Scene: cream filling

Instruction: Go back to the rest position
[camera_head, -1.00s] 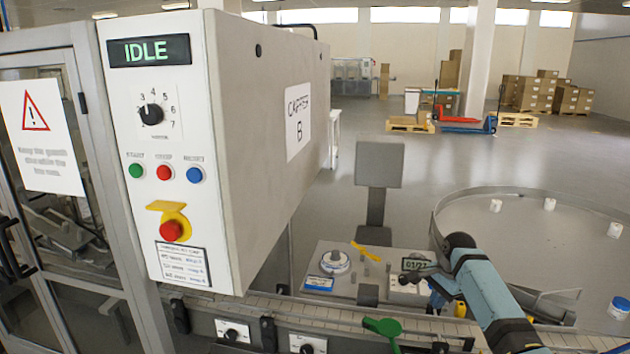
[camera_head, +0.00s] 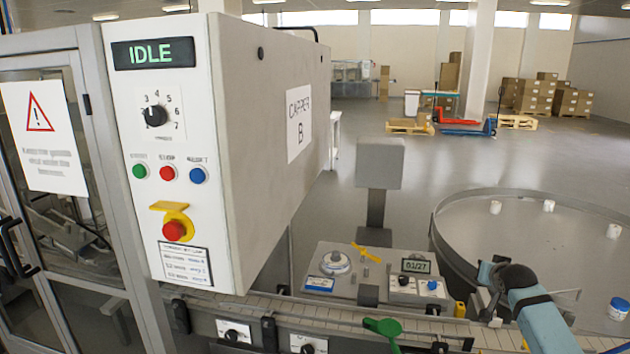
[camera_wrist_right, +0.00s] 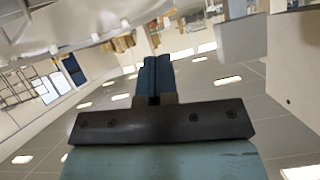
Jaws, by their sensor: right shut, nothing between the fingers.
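My right arm shows at the lower right of the head view. Its teal and black links lie over the conveyor beside the round table. My left gripper is in neither view.
The capper cabinet (camera_head: 262,140) reads IDLE and fills the left. A small panel (camera_head: 345,268) with a dial and display stands behind the conveyor (camera_head: 285,305). The round table (camera_head: 545,195) holds several white pieces. Open floor lies beyond.

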